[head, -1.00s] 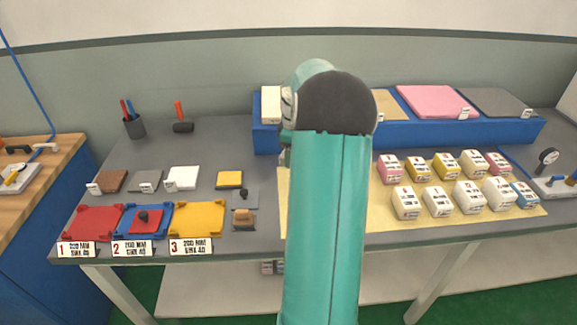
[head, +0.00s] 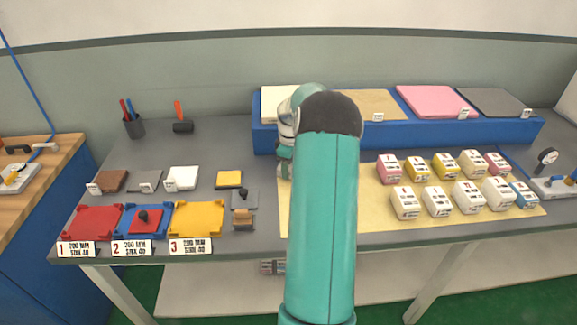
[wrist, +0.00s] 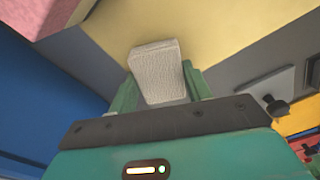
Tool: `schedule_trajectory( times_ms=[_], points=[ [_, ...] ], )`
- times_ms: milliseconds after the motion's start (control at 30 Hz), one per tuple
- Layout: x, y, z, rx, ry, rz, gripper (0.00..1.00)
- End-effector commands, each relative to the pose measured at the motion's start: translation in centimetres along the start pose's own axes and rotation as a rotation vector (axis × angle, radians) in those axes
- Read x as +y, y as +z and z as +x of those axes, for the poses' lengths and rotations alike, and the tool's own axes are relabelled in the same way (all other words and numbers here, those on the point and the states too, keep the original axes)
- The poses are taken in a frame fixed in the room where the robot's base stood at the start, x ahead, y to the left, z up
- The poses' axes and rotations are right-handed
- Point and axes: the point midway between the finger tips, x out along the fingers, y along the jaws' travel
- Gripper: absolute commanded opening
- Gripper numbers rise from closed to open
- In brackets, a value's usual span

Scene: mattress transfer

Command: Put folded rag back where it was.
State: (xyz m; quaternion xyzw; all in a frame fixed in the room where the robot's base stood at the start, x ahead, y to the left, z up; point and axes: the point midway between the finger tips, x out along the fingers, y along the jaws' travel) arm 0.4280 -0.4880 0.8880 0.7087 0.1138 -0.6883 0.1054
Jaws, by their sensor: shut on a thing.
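The folded rag (wrist: 158,68) is a pale, textured block in the wrist view. My gripper (wrist: 159,84) is shut on it, with a green finger on either side. The rag is in front of the tan mat (wrist: 215,25) and the grey tabletop in that view; I cannot tell whether it touches either. In the head view, my gripper (head: 284,168) is small and partly hidden by my arm, near the mat's left edge and in front of the blue riser. I cannot make out the rag there.
The blue riser (head: 400,137) carries foam sheets at the back. Several small labelled blocks stand on the tan mat (head: 375,225) at right. Red, blue and yellow trays (head: 197,218) line the front left.

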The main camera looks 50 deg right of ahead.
Motion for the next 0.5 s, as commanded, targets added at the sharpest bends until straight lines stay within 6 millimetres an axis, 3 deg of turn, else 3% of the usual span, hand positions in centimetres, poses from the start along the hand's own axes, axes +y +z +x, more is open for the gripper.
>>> schedule_trajectory(
  times_ms=[33,67,167,500],
  points=[
    [-0.03,-0.01,0.2,0.0,-0.001,0.0,0.24],
    [-0.03,-0.01,0.22,0.0,-0.001,0.0,0.51],
    [-0.03,-0.01,0.19,0.0,-0.001,0.0,0.71],
    [-0.01,-0.01,-0.08,0.0,0.0,0.0,0.71]
  ],
)
